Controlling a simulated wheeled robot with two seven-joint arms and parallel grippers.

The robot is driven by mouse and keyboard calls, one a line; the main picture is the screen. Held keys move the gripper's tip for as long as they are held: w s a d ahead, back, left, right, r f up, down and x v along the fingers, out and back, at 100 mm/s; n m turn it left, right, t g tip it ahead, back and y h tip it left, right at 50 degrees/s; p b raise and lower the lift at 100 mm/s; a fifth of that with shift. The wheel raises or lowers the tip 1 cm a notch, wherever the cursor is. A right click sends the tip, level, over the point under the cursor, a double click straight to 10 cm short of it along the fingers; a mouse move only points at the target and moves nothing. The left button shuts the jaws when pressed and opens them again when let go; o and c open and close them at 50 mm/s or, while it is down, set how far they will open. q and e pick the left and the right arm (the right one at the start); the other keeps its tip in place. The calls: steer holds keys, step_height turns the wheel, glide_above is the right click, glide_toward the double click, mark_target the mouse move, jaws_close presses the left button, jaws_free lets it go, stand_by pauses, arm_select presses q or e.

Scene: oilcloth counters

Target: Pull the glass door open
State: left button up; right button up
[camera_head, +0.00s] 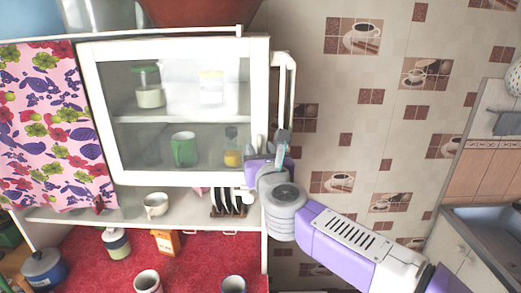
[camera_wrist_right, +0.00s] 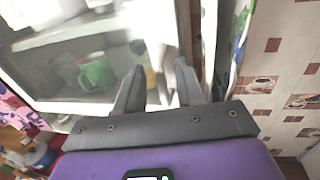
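The glass door (camera_head: 178,180) is a white frame with a clear pane on the wall cabinet, left of centre in the head view. Its frame also shows in the wrist view (camera_wrist_right: 70,106). A narrow strip of cabinet shows beyond its right edge; I cannot tell surely whether it stands slightly ajar. My right gripper (camera_head: 283,138) is at the lower right edge of the door. My left gripper is not in view.
Behind the glass stand a green mug (camera_head: 184,149), a green-lidded jar (camera_head: 149,88) and a yellow item (camera_head: 233,158). A cup (camera_head: 156,204) and plate rack (camera_head: 228,203) sit on the shelf below. A floral curtain (camera_head: 55,125) hangs left. Tiled wall (camera_head: 345,100) lies right.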

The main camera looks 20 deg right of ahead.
steer(key=shift+r, duration=0.1)
steer(key=shift+w, duration=0.15)
steer(key=shift+c, duration=0.5)
jaws_close()
